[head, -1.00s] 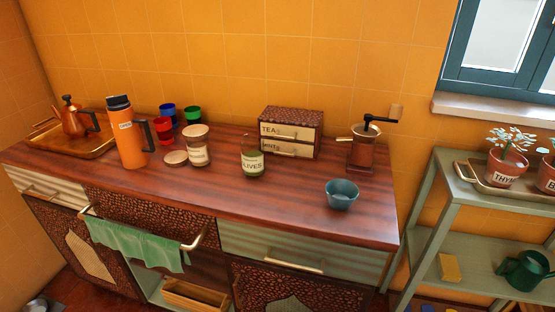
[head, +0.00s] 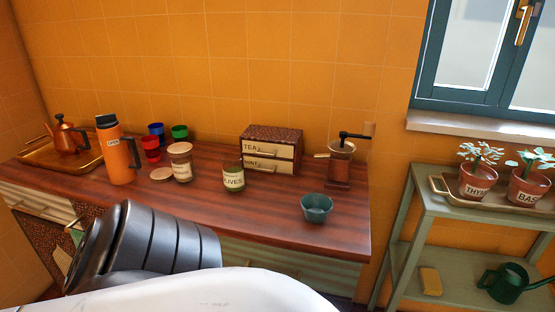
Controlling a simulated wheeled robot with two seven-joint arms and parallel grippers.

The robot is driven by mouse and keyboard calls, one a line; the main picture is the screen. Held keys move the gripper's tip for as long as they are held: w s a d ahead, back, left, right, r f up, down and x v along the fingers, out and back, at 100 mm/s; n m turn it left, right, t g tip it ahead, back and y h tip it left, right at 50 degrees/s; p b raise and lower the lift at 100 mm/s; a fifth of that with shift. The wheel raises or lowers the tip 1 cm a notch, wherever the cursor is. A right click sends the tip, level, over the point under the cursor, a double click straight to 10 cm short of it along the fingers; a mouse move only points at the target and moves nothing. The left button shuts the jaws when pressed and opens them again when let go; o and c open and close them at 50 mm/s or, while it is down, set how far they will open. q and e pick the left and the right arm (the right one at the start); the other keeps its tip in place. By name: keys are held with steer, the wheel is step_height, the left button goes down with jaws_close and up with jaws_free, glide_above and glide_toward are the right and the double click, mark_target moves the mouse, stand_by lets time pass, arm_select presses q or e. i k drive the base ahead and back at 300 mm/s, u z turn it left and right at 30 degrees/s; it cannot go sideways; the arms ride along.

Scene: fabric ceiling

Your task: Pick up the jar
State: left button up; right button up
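Two labelled glass jars stand upright on the wooden counter (head: 285,208) in the head view. One jar (head: 181,163) has pale contents and a cream label. A round wooden lid (head: 161,174) lies flat beside its left side. The other jar (head: 233,178) is greenish, with a label reading OLIVES, and stands to the right, in front of the tea box. Neither of my grippers is in view. Part of my arm, a black joint and a white link, fills the bottom of the picture in front of the counter, apart from the jars.
An orange flask (head: 116,152), red (head: 151,148), blue (head: 156,131) and green (head: 180,132) cups stand left of and behind the jars. A tea box (head: 269,150), grinder (head: 339,166) and teal bowl (head: 316,208) stand right. Counter in front of the jars is bare.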

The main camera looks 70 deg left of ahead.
mark_target(234, 162)
steer(key=i, duration=1)
steer(key=u, duration=2.3)
